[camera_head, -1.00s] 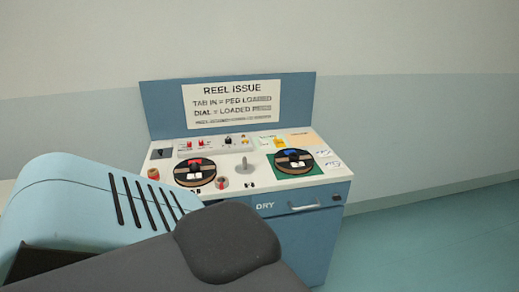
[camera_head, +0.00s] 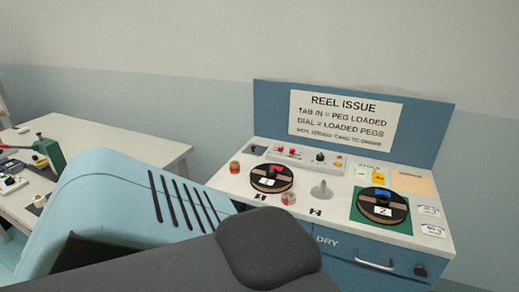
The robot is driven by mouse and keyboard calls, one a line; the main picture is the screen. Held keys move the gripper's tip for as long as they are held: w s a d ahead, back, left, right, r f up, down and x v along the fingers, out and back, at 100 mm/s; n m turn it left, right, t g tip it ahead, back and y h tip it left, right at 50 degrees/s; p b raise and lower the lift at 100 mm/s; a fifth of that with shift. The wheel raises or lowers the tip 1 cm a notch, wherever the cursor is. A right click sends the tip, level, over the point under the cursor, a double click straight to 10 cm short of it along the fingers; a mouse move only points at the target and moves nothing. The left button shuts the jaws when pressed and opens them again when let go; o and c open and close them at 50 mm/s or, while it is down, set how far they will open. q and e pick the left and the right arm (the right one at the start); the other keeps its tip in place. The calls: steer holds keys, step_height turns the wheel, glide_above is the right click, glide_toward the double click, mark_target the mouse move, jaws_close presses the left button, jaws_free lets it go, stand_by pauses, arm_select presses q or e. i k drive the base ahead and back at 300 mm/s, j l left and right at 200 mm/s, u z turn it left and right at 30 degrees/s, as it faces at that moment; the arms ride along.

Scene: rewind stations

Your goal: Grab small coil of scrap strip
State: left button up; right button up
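A small round coil-like item (camera_head: 289,198) lies on the white top of the reel issue station, between the reel with the red centre (camera_head: 271,178) and an upright grey peg (camera_head: 321,191). A second small roll-like item (camera_head: 234,167) stands near the left edge of the top. Both are too small to tell for certain which is the scrap strip coil. My own light-blue and dark-grey body parts fill the lower left and hide the station's front left. Neither gripper shows.
The blue station has a sign board (camera_head: 346,118) at the back. A reel with a blue centre (camera_head: 382,205) sits on a green mat at right. A front drawer handle (camera_head: 374,264) sticks out. A white table (camera_head: 110,148) with tools and a green bottle (camera_head: 49,153) stands at left.

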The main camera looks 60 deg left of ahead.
mark_target(292, 196)
steer(key=i+j+u, duration=0.1)
steer(key=i+u, duration=0.15)
steer(key=u, duration=0.2)
steer(key=i+u, duration=0.25)
steer(key=u, duration=0.15)
steer(key=i+u, duration=0.3)
steer(key=u, duration=0.15)
